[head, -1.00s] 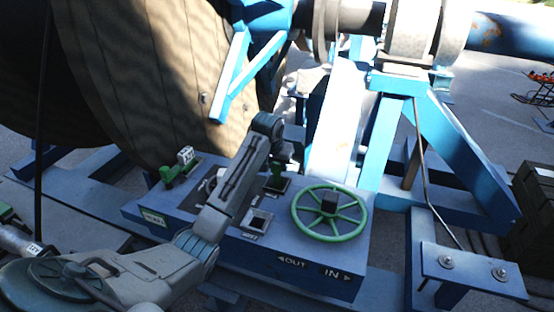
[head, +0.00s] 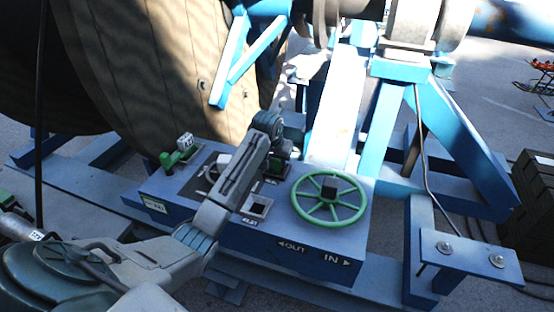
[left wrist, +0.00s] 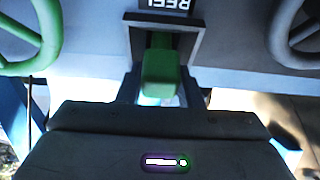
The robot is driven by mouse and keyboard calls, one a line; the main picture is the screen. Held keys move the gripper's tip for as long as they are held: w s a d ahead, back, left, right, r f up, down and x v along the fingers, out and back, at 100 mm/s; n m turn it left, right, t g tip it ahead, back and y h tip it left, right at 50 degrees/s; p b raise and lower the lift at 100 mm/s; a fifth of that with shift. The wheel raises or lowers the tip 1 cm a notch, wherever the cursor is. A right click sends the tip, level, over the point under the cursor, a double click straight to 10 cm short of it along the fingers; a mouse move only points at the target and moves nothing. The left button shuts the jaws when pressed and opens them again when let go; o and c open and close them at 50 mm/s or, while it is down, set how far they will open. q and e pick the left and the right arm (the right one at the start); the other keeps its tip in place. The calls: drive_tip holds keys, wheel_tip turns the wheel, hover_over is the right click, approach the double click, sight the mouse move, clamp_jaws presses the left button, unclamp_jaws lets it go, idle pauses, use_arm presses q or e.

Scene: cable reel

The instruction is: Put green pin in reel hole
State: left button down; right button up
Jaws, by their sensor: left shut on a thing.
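The green pin (left wrist: 160,75) is between the fingers of my left gripper (head: 280,148), which is shut on it. In the left wrist view the pin lines up with a dark square-framed hole (left wrist: 198,45) labelled REEL, and its darker far end overlaps the opening. It appears to reach into the hole, but I cannot tell how deep. In the head view the gripper is low over the rear hole of the blue control box (head: 215,232) and hides most of the pin. My right gripper is not in view.
A green handwheel (head: 328,200) stands right of the gripper. A second square-framed hole (head: 257,206) lies in front. A green lever (head: 178,157) with a white tag is at the box's left. The big cable reel (head: 150,70) and blue frame rise behind.

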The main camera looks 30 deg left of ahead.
use_arm(q)
drive_tip(key=shift+r, duration=0.1)
idle(0.3)
drive_tip(key=c, duration=0.9)
unclamp_jaws()
drive_tip(key=shift+s, duration=0.1)
drive_tip(key=b+v, duration=0.4)
drive_tip(key=v, duration=0.6)
drive_tip(key=shift+s+r, duration=0.15)
drive_tip(key=shift+r, duration=0.2)
